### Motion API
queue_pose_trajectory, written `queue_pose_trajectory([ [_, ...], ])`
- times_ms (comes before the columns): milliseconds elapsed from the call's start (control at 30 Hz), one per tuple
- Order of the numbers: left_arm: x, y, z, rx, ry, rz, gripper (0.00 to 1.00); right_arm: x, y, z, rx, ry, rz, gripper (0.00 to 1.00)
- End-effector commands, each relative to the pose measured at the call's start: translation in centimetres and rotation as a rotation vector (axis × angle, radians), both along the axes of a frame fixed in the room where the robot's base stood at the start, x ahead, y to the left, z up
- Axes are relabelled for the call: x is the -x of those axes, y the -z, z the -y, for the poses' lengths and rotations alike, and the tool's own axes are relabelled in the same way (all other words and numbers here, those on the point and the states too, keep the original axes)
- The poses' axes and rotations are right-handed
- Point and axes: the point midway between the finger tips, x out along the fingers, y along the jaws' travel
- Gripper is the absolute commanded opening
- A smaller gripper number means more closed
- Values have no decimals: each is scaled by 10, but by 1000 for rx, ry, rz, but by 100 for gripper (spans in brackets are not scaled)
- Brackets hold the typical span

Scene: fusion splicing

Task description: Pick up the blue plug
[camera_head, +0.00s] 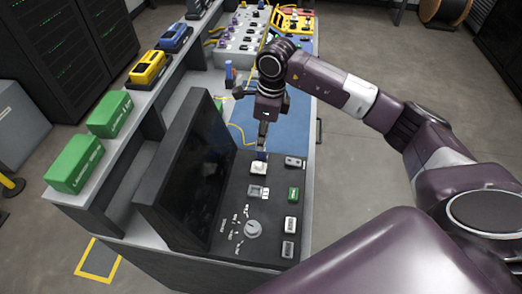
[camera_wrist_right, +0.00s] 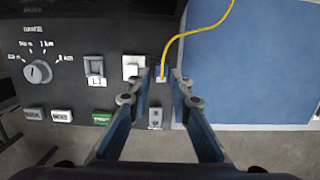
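The blue plug (camera_wrist_right: 161,74) is small and sits at the end of a yellow cable, at the edge of the black panel next to a white socket block (camera_wrist_right: 133,67). In the head view the plug (camera_head: 261,155) shows just under my right gripper, partly hidden. My right gripper (camera_head: 262,146) points down at it. In the right wrist view its fingertips (camera_wrist_right: 161,76) are on either side of the plug, with narrow gaps seeming to remain. Whether they touch it is hard to tell. My left gripper is not in view.
The black instrument (camera_head: 280,222) has a screen, a knob (camera_head: 253,229) and several buttons. A blue mat (camera_wrist_right: 250,70) lies beside the panel. Green boxes (camera_head: 75,163) and yellow and blue devices stand on the shelf to the left. The yellow cable (camera_wrist_right: 205,29) runs over the mat.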

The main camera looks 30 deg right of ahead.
Motion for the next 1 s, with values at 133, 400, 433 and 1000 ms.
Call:
queue_pose_trajectory([
  [133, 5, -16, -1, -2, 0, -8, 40, 2, 19, 2, -2, 1, -5, 19],
  [400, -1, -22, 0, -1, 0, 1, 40, 0, 48, 1, -2, 1, -1, 19],
  [433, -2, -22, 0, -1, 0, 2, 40, -1, 49, 1, -1, 1, 0, 19],
  [1000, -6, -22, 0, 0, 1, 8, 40, -1, 48, 1, -2, 1, 0, 0],
])
